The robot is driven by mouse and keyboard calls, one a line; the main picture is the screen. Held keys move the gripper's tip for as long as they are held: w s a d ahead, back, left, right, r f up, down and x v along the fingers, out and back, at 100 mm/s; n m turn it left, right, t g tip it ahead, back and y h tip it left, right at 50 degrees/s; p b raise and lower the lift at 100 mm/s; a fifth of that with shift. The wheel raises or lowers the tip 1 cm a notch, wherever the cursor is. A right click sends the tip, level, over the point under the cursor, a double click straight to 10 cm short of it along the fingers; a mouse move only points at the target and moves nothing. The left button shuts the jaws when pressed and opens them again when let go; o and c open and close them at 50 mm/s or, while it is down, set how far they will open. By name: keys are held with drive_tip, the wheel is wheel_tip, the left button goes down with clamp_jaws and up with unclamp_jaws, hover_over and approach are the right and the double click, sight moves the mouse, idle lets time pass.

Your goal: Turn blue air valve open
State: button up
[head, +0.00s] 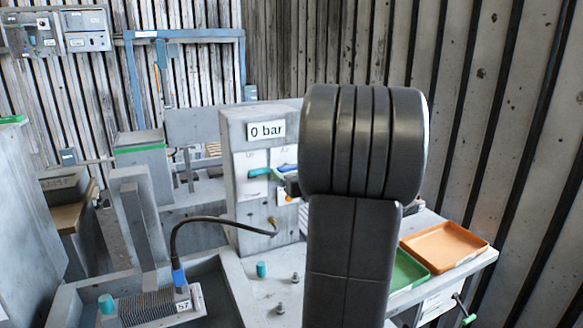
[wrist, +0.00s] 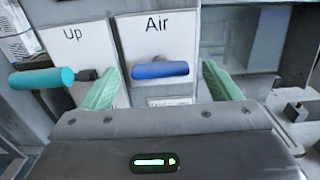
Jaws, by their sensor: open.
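The blue air valve handle (wrist: 160,69) lies horizontal on a white plate marked "Air" (wrist: 157,27) in the wrist view. My gripper (wrist: 160,75) is open, with one green finger on each side of the handle. The handle appears between the fingertips, and the fingers look apart from it. How deep the fingertips reach relative to the handle is hard to tell. In the head view, my arm covers most of the gripper. A bit of the blue handle (head: 284,168) shows left of my arm, on the grey housing (head: 237,135) with the "0 bar" display (head: 266,131).
A black hose (head: 205,221) runs to the housing's lower front. Green (head: 408,270) and orange (head: 445,247) trays lie on the bench at right. Small pegs stand on the bench in front.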

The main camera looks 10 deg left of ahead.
drive_tip(key=shift+x, duration=0.9)
drive_tip(key=shift+c, duration=0.2)
drive_tip(key=c, duration=0.9)
drive_tip(key=shift+c, duration=0.2)
